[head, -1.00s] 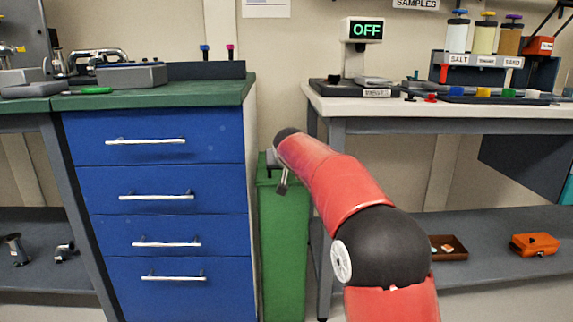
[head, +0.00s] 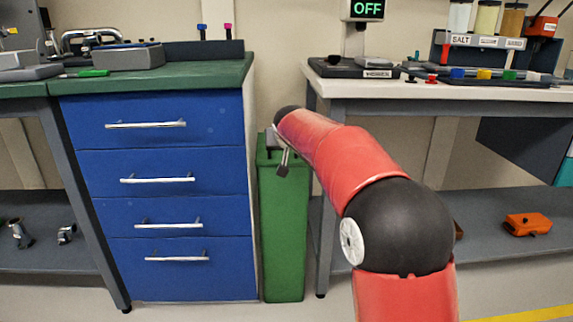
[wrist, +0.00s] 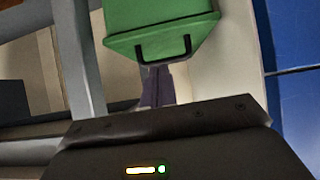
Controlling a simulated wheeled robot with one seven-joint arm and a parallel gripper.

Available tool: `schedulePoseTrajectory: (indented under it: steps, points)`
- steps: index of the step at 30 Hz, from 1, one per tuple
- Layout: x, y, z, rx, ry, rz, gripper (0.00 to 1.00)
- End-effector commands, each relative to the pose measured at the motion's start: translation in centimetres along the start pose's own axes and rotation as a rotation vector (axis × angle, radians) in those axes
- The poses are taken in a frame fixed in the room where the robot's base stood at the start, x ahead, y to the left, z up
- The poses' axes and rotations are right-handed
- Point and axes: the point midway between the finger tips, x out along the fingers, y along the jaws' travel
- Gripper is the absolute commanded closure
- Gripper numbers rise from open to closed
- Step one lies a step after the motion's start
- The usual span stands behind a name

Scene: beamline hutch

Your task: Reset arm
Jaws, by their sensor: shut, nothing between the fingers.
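My red arm (head: 350,165) with its black joints reaches forward in the middle of the head view. My gripper (head: 283,168) is small there, at the far end of the arm, in front of the top of the green bin. In the wrist view my gripper's fingers (wrist: 156,74) are shut and empty, close together below the green bin's black handle in the picture. Whether they touch the bin cannot be told. Part of the gripper is hidden behind the arm's end in the head view.
A green bin (head: 283,235) stands between a blue drawer cabinet (head: 160,215), its drawers shut, and a white-topped bench (head: 430,91). The bench holds a scale with an "OFF" display (head: 365,9) and jars.

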Motion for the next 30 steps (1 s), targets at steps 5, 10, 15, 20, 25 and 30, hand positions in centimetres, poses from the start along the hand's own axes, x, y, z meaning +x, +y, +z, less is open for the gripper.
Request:
schedulePoseTrajectory:
  steps: [5,10,15,20,25,30]
  points:
    - [-1.6,-0.1,3.3,-0.001,0.005,-0.001,1.0]
    - [-2.6,-0.1,5.4,-0.002,0.007,-0.001,1.0]
    - [-3.8,0.3,6.1,0.003,0.004,0.002,1.0]
    - [-9.2,3.4,6.9,0.015,-0.051,0.029,1.0]
    - [-18.6,7.6,10.9,0.028,-0.171,0.057,1.0]
    - [-27.1,9.9,17.1,0.029,-0.295,0.056,1.0]
